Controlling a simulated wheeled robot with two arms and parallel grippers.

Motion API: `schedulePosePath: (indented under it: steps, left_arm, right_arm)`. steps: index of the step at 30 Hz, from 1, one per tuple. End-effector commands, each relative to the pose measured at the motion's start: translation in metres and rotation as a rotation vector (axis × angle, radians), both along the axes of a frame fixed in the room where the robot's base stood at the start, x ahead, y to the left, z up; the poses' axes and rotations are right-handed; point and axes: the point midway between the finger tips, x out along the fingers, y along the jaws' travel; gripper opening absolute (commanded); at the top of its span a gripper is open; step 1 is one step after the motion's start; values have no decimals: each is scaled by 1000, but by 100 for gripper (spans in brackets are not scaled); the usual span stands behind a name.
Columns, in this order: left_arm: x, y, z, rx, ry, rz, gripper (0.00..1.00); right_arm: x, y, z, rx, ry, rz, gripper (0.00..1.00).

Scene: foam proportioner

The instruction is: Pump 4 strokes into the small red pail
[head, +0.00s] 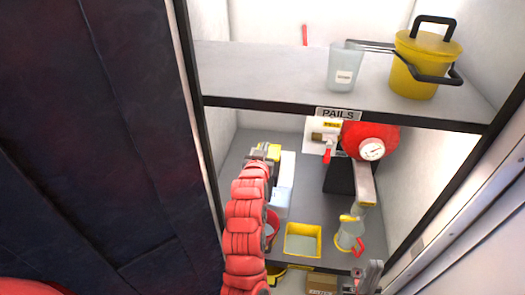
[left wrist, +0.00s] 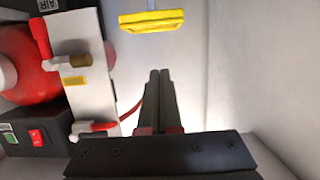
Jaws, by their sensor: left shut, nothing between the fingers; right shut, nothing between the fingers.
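The small red pail (head: 272,226) stands on the lower shelf, partly hidden behind my red left arm. My left gripper (head: 262,155) is shut and empty, reaching into the lower bay; its closed fingers also show in the left wrist view (left wrist: 165,75). A yellow bar-like piece (left wrist: 152,20) lies beyond the fingertips, apart from them in the picture. The red tank (head: 369,138) with a gauge and a spout stands at the right; a clear jug (head: 349,236) with a red handle is below the spout. My right gripper (head: 369,276) is shut near the bottom edge.
A yellow square tub (head: 303,240) stands between the red pail and the jug. A white valve panel (left wrist: 82,75) with red levers and a red switch (left wrist: 36,137) are left of my fingers. The upper shelf holds a clear beaker (head: 343,68) and a yellow pot (head: 425,65).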

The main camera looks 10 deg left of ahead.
Motion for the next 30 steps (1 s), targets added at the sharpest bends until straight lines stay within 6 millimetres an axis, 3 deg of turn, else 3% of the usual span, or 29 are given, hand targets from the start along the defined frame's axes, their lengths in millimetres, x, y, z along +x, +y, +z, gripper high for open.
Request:
schedulePosePath:
  steps: [10, 18, 30]
  left_arm:
    - [46, 0, -10, 1, 2, -1, 0]
    - [44, 0, -44, -1, 0, 0, 0]
    - [44, 0, -52, -1, 0, -1, 0]
  right_arm:
    - [0, 0, 21, 0, 0, 0, 0]
    - [0, 0, 38, 0, 0, 0, 0]
    - [0, 0, 38, 0, 0, 0, 0]
